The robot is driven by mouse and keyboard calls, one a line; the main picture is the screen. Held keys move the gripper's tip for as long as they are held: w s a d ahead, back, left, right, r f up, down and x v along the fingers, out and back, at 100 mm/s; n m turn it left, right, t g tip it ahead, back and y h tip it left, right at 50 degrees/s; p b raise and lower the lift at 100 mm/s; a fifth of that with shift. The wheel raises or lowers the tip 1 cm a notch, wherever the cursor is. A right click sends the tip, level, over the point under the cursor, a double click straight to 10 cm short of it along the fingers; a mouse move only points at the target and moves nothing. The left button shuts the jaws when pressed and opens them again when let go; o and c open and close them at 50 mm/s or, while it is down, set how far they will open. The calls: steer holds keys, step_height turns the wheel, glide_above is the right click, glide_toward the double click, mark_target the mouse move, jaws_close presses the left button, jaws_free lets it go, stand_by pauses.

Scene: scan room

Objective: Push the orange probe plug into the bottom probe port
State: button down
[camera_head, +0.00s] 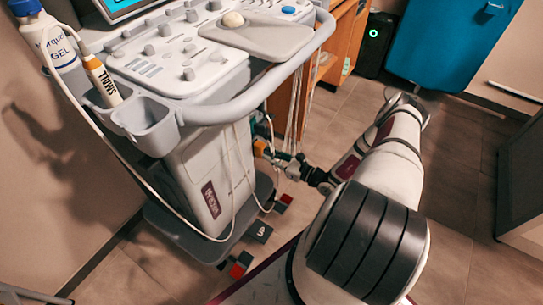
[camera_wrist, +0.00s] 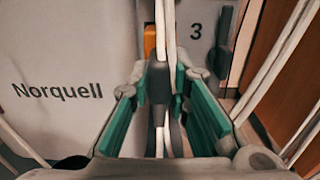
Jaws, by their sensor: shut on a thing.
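The orange probe plug (camera_head: 260,147) shows at the right side of the ultrasound cart, close to the panel. In the wrist view the orange plug (camera_wrist: 150,41) is just beyond the fingertips, partly hidden by white cable and a dark grey piece. My gripper (camera_head: 283,160) is at the cart's side. Its teal-padded fingers (camera_wrist: 160,84) are shut around the plug's dark rear part, with a white cable running through. The panel carries a "3" to the right of the plug. The port opening is hidden, and I cannot tell how far the plug is in.
White cables (camera_wrist: 275,60) hang at the right of the wrist view, near my gripper. The cart's panel (camera_wrist: 60,60) reads "Norquell". In the head view the cart's base (camera_head: 185,235) juts out below, and a wooden cabinet (camera_head: 340,45) stands behind.

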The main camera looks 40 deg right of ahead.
mark_target(263, 152)
steer(key=shift+b+x, duration=0.35)
steer(key=shift+x, duration=1.35)
stand_by(2.5)
steer(key=shift+f, duration=0.15)
stand_by(0.5)
steer(key=c, duration=1.4)
jaws_free()
steer(key=shift+c, duration=0.2)
steer(key=shift+o, duration=0.4)
steer(key=shift+v, duration=1.1)
